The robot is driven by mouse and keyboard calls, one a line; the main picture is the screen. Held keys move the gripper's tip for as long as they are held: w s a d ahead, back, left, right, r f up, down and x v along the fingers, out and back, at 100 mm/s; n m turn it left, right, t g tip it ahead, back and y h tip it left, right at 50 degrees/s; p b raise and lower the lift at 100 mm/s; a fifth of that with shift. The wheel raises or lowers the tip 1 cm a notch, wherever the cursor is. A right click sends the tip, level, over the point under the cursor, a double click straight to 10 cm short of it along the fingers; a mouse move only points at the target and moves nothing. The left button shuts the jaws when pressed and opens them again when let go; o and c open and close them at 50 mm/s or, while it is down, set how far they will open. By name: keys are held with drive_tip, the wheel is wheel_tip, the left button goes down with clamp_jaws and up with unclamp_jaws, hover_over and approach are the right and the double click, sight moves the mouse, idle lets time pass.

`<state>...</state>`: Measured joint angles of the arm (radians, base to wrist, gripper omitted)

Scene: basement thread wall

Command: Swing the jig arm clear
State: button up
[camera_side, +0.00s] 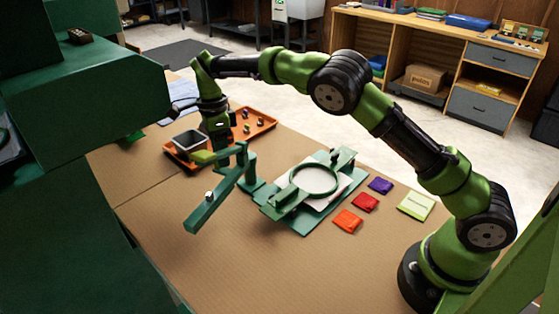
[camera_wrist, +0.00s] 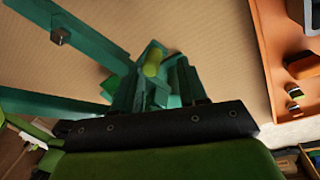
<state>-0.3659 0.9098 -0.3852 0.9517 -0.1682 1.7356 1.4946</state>
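The jig arm is a dark green bar (camera_side: 212,205) with a small metal knob on it, and it reaches over the board away from the hoop. Its inner end is by an upright post (camera_side: 250,172). In the wrist view the bar (camera_wrist: 95,35) comes in from the upper left. My gripper (camera_side: 222,150) is down at the inner end of the bar. In the wrist view a yellow-green peg (camera_wrist: 153,64) shows between or just past my gripper's fingers (camera_wrist: 155,90). I cannot tell whether they grip it. The hoop (camera_side: 314,180) sits on a green base right of the post.
An orange tray (camera_side: 262,122) with a grey bin (camera_side: 189,143) and small spools lies behind my gripper. Purple, red and orange packets (camera_side: 365,203) lie right of the hoop. A large green machine (camera_side: 85,110) fills the left. The front board (camera_side: 250,270) is clear.

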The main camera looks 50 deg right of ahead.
drive_tip(key=shift+d+r, duration=0.1)
wheel_tip(320, 180, up, 6)
idle(0.6)
drive_tip(key=shift+d, duration=0.1)
